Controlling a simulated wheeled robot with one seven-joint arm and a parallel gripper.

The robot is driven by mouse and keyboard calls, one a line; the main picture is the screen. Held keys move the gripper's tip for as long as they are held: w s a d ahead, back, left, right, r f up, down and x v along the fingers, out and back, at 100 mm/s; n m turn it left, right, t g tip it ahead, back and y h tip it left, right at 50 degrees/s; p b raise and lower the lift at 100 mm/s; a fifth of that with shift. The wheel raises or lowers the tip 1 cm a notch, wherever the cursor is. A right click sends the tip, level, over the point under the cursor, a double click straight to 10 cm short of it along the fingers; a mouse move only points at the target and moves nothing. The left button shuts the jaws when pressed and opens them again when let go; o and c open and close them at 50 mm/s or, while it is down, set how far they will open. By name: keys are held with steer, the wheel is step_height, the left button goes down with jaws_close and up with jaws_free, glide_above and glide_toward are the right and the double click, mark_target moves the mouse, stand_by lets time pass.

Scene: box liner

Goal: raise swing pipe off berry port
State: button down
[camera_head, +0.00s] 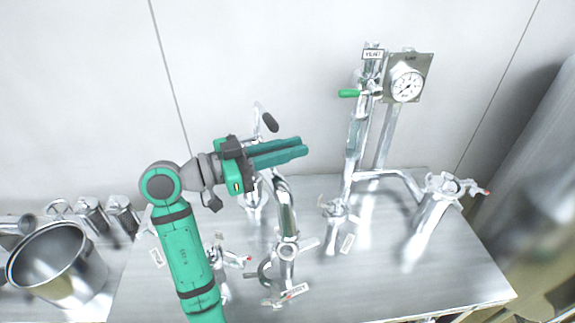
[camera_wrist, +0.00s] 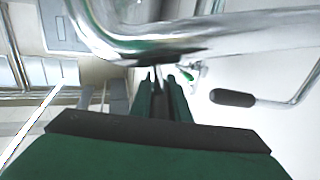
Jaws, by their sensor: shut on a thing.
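The swing pipe (camera_head: 287,207) is a shiny bent steel tube near the middle of the bench. Its lower end is at a clamped steel port (camera_head: 287,252); the small tags are unreadable, so I cannot tell which port is berry or whether the end is seated. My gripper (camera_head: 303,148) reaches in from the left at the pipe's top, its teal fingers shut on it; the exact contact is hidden. In the wrist view the pipe (camera_wrist: 215,40) crosses just beyond the green fingertips (camera_wrist: 160,80).
A lever with a black grip (camera_head: 270,122) stands behind my gripper; it also shows in the wrist view (camera_wrist: 232,98). A gauge (camera_head: 407,86) and tall pipes stand at right, with another port (camera_head: 440,190). A steel pot (camera_head: 57,262) is at left. The bench front right is clear.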

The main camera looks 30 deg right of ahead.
steer(key=shift+w+a+r, duration=0.1)
steer(key=shift+w+r, duration=0.15)
steer(key=shift+w, duration=0.1)
steer(key=shift+a+f+t, duration=0.1)
steer(key=shift+a+t, duration=0.05)
steer(key=shift+t, duration=0.15)
steer(key=c, duration=1.8)
jaws_free()
steer(key=shift+a, duration=0.1)
steer(key=shift+c, duration=0.2)
steer(key=shift+o, duration=0.8)
steer(key=shift+s+d, duration=0.2)
steer(key=shift+d, duration=0.2)
steer(key=a, duration=1)
steer(key=shift+w+a, duration=0.2)
steer(key=shift+a, duration=0.2)
